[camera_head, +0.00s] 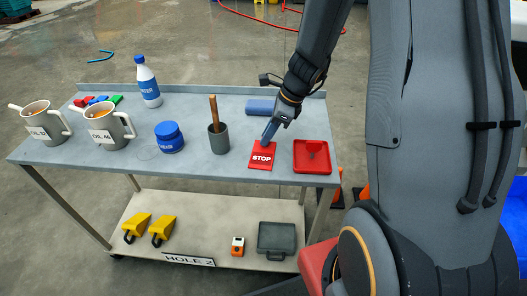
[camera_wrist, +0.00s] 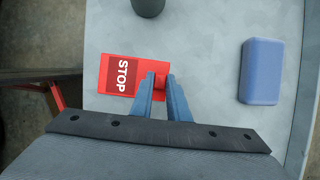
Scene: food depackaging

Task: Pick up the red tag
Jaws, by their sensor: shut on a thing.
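The red tag (camera_head: 262,161) with white STOP lettering lies on the grey table top, near the front edge, left of the red tray. In the wrist view the tag (camera_wrist: 119,76) lies with its lettering to the left and its right end between my fingers. My gripper (camera_head: 267,141) comes down from above onto the tag's far end. In the wrist view my gripper's blue fingers (camera_wrist: 160,82) are close together on a small red raised part of the tag. The tag looks flat on the table; any gap below it cannot be told.
A red tray (camera_head: 312,168) stands just right of the tag. A grey cup with a brown handle (camera_head: 218,139) stands to the left. A blue block (camera_head: 260,107) lies behind, and also shows in the wrist view (camera_wrist: 262,71). A blue tub (camera_head: 170,144) is further left.

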